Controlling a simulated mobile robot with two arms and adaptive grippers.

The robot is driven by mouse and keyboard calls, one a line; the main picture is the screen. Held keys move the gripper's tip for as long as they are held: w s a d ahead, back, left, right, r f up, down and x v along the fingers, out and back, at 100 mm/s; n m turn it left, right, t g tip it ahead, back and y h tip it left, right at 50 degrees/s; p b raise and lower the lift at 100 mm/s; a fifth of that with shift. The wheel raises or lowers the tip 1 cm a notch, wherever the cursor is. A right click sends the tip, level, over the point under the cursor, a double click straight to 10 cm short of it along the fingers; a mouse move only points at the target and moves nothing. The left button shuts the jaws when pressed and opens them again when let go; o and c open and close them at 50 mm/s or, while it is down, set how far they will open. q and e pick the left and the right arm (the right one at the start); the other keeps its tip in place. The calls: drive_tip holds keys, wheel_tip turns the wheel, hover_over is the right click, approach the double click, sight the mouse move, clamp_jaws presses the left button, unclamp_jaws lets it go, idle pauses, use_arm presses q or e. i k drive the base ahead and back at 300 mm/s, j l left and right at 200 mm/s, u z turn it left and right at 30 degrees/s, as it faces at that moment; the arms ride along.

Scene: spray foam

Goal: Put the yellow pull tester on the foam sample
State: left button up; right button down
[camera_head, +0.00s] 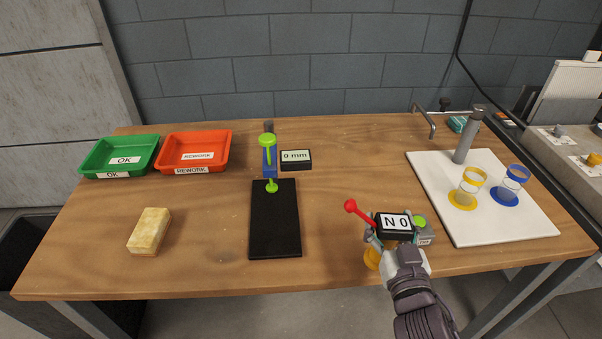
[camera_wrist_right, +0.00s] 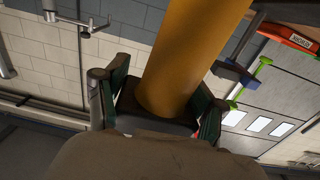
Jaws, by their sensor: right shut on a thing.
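The yellow pull tester (camera_head: 373,257) has a black display box reading "N 0" and a red-knobbed lever. My right gripper (camera_head: 395,241) is shut on it near the table's front edge, right of centre. In the right wrist view the tester's yellow cylinder (camera_wrist_right: 190,55) stands between the two fingers. Whether it touches the table is hard to tell. The foam sample (camera_head: 149,231), a pale yellow block, lies on the left of the table, well away from the gripper. My left gripper is not in view.
A black plate with a green-and-blue gauge (camera_head: 275,225) reading "0 mm" stands between the foam and my gripper. A green tray (camera_head: 119,156) and a red tray (camera_head: 194,151) sit behind the foam. A white board (camera_head: 490,222) with two cups is at the right.

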sight(148, 224)
drive_tip(key=j, duration=2.55)
drive_tip(key=k, duration=0.05)
